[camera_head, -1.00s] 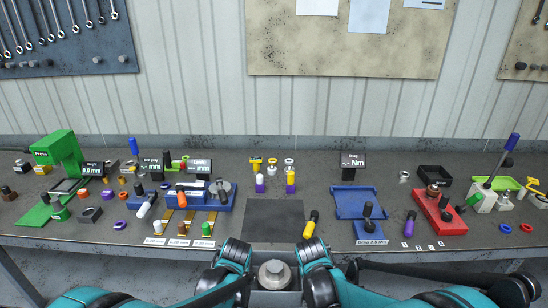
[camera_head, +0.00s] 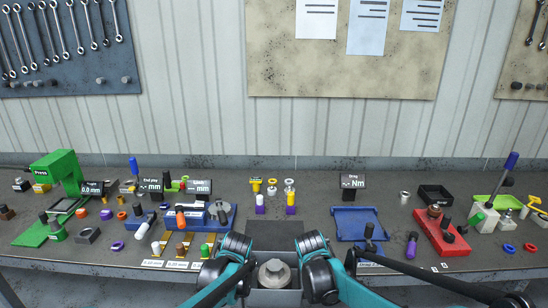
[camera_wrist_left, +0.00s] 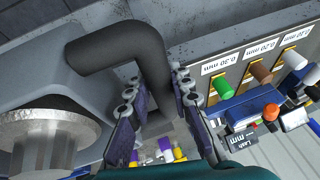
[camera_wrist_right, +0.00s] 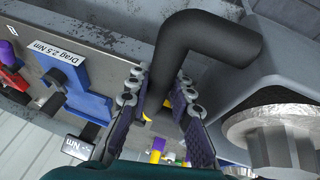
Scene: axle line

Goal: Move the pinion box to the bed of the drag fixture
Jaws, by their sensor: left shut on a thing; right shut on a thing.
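The pinion box is a grey box (camera_head: 275,298) with a round metal hub (camera_head: 275,272) on top, held in front of the bench at the bottom of the head view. My left gripper (camera_wrist_left: 155,100) is shut on its black bent handle (camera_wrist_left: 112,45) on one side. My right gripper (camera_wrist_right: 160,98) is shut on the matching handle (camera_wrist_right: 210,42) on the other side. In the head view the fingertips are hard to make out beside the box. The drag fixture's blue bed (camera_head: 358,222) lies on the bench, ahead and right of the box, with nothing on its main plate.
A Drag display (camera_head: 353,185) stands behind the bed. A black knob (camera_head: 369,232) stands at its front, with a purple-handled tool (camera_head: 411,244) and a red fixture (camera_head: 440,232) to the right. A dark mat (camera_head: 275,235) lies left of the bed. Gauges and a green press (camera_head: 58,172) crowd the left.

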